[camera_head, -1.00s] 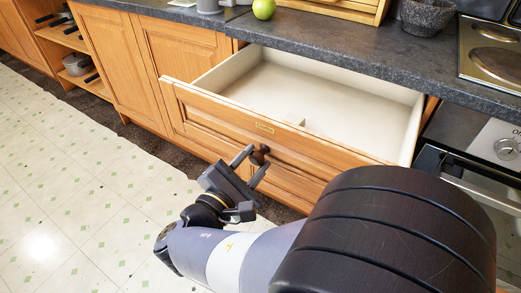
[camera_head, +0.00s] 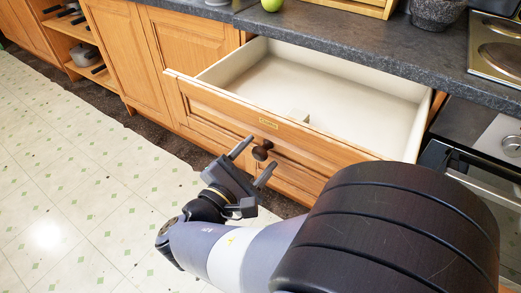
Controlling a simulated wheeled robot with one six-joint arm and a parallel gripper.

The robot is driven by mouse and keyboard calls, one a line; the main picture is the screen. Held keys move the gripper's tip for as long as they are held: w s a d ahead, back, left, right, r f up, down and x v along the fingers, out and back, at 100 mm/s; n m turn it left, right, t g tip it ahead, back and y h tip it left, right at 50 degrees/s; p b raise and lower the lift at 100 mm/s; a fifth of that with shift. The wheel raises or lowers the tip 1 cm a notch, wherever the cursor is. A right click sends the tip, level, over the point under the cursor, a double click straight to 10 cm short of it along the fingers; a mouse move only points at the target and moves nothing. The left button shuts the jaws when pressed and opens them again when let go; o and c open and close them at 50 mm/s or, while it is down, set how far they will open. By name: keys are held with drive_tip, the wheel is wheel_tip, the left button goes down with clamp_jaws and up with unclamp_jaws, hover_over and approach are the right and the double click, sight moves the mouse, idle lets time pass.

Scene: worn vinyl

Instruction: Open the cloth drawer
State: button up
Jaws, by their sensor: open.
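The cloth drawer (camera_head: 215,103) is a wide wooden drawer under the dark worktop, pulled well out so its pale inside shows. A small label plate (camera_head: 268,123) sits on its front, too small to read. A small pale object (camera_head: 298,115) stands inside against the front panel. The drawer's dark round knob (camera_head: 261,152) shows at the middle of its front. My gripper (camera_head: 255,162) is open at the knob, with one finger on each side of it. I cannot tell whether either finger touches the knob.
A green apple (camera_head: 271,5) and a stone mortar (camera_head: 434,12) stand on the worktop (camera_head: 345,38). A stove (camera_head: 497,45) with an oven is at the right. Open shelves (camera_head: 75,45) with a pot are at the left. The vinyl floor (camera_head: 75,170) at the left is clear.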

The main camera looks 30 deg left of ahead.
drive_tip(key=s+p, duration=0.2)
drive_tip(key=s, duration=0.8)
drive_tip(key=shift+s+a, duration=0.4)
drive_tip(key=w, duration=0.4)
drive_tip(key=w+b, duration=0.1)
drive_tip(key=w, duration=0.2)
drive_tip(key=w+d+b, duration=0.1)
drive_tip(key=w, duration=0.3)
drive_tip(key=shift+w, duration=0.3)
drive_tip(key=shift+s, duration=0.1)
